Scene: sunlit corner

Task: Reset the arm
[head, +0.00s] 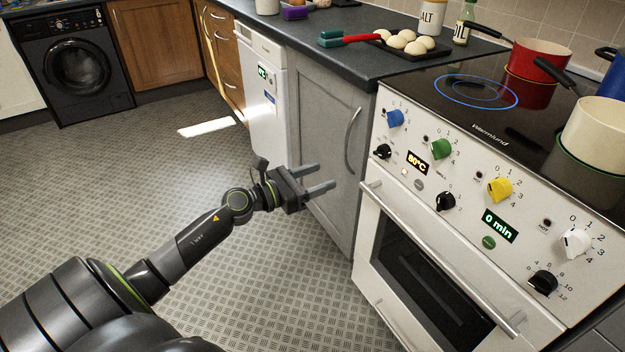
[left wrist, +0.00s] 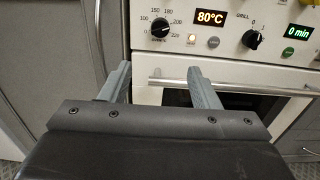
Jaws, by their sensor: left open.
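My left arm comes in from the lower left of the head view. Its left gripper (head: 326,178) is open and empty, with two grey fingers apart, in front of the grey cupboard door and left of the oven. In the left wrist view the same gripper (left wrist: 158,85) shows its fingers spread, pointing towards the white oven front (left wrist: 230,62). Nothing lies between the fingers. My right gripper shows in neither view.
The oven (head: 470,190) has a long handle (head: 440,262). The grey cupboard (head: 325,140) stands beside it. Pots, including a red pot (head: 540,60) and a cream pot (head: 597,135), stand on the hob. A washing machine (head: 72,65) is at the back left. The floor (head: 150,160) is clear.

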